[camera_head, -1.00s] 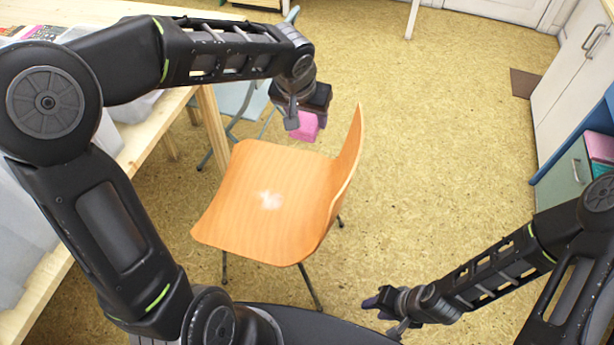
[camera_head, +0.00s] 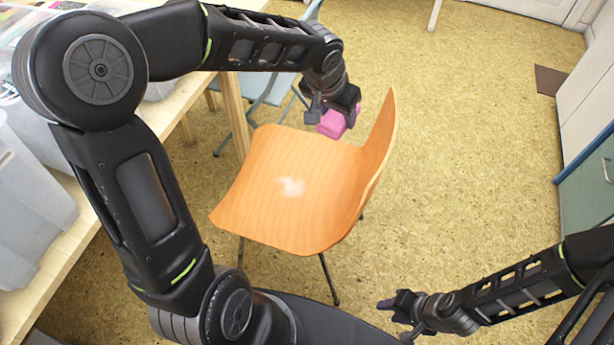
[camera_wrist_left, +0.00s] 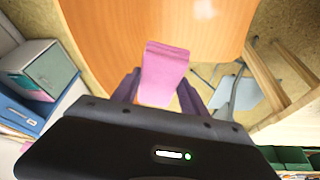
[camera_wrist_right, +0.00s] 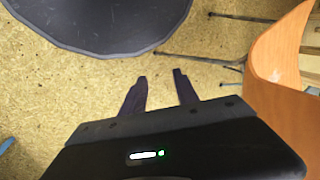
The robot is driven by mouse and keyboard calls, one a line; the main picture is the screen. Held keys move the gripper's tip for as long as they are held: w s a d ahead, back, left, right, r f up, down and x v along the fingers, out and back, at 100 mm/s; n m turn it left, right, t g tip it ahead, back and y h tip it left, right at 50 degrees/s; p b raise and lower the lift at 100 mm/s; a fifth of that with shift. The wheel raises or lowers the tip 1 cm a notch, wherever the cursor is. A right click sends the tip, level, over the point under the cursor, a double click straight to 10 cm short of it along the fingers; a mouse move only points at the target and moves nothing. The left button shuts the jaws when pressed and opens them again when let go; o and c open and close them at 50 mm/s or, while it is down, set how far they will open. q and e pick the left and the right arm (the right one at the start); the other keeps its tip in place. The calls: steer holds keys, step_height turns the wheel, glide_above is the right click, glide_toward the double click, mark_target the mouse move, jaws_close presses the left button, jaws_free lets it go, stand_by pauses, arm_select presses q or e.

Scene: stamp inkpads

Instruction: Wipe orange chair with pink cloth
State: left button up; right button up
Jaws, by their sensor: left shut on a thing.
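The orange chair (camera_head: 268,190) stands in the middle of the head view, with a whitish smudge (camera_head: 291,187) on its seat. My left gripper (camera_head: 331,112) is above the far edge of the seat, near the backrest. It is shut on the folded pink cloth (camera_head: 334,124), which also shows between the fingers in the left wrist view (camera_wrist_left: 163,75). In that view the orange seat (camera_wrist_left: 120,30) lies beyond the cloth, and the smudge (camera_wrist_left: 204,8) is at the top. My right gripper (camera_head: 392,305) is low at the front right, apart from the chair. In the right wrist view its fingers (camera_wrist_right: 160,88) are spread and empty.
A wooden table (camera_head: 75,245) with clear plastic bins (camera_head: 30,200) runs along the left. A grey-blue chair (camera_head: 262,88) stands behind the orange one. Cabinets (camera_head: 590,185) line the right edge. The floor (camera_head: 465,130) between is clear.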

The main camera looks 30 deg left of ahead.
arm_select(q)
steer(key=a+f+m+h+b, duration=0.1)
steer(key=a+f+b, duration=0.3)
steer(key=f+b, duration=0.6)
steer(key=w+a+f+m+g+h+b, duration=0.1)
steer(key=a+f+m+b, duration=0.3)
steer(key=f+b, duration=0.6)
step_height(320, 180, down, 8)
steer(key=shift+m, duration=0.3)
steer(key=shift+f, duration=0.1)
